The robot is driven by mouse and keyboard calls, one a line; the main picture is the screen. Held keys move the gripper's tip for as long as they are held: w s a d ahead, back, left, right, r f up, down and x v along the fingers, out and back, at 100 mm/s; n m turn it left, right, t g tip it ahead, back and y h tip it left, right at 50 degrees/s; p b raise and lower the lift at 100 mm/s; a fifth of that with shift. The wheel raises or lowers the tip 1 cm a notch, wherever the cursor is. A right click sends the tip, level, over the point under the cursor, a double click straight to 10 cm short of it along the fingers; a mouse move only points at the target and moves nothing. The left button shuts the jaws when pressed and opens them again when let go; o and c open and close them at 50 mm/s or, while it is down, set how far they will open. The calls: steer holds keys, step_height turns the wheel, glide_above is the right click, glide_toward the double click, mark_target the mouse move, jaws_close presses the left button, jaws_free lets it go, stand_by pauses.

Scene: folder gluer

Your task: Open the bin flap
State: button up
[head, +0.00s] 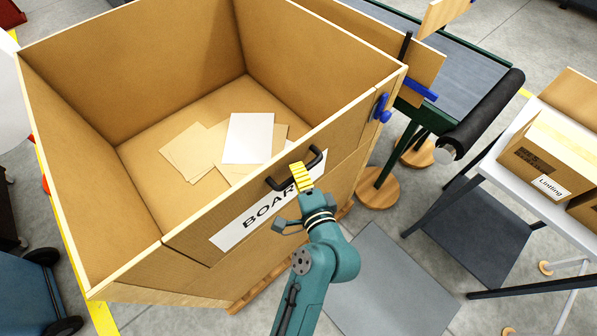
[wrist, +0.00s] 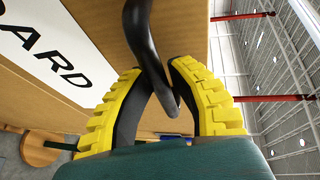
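The bin (head: 60,130) is a large open-topped tan box. Its front flap (head: 200,240) carries a white label reading "BOARD" and stands upright, in line with the front wall. A black bar handle (head: 316,160) is fixed near the flap's top edge; it shows large in the wrist view (wrist: 143,35). My gripper (head: 300,172) is at this handle, with yellow fingers and dark pads. In the wrist view the fingertips (wrist: 157,70) close in on both sides of the bar, which runs between them. The label (wrist: 50,45) shows beside it.
A blue latch (head: 380,108) sits at the flap's right end. Flat board sheets (head: 248,138) lie inside the bin. A conveyor with a black roller (head: 485,115) stands to the right, near a table with cartons (head: 550,155). A grey floor plate (head: 385,285) lies clear in front.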

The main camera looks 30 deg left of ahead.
jaws_close()
steer(key=shift+d+f, duration=0.1)
steer(key=shift+d, duration=0.05)
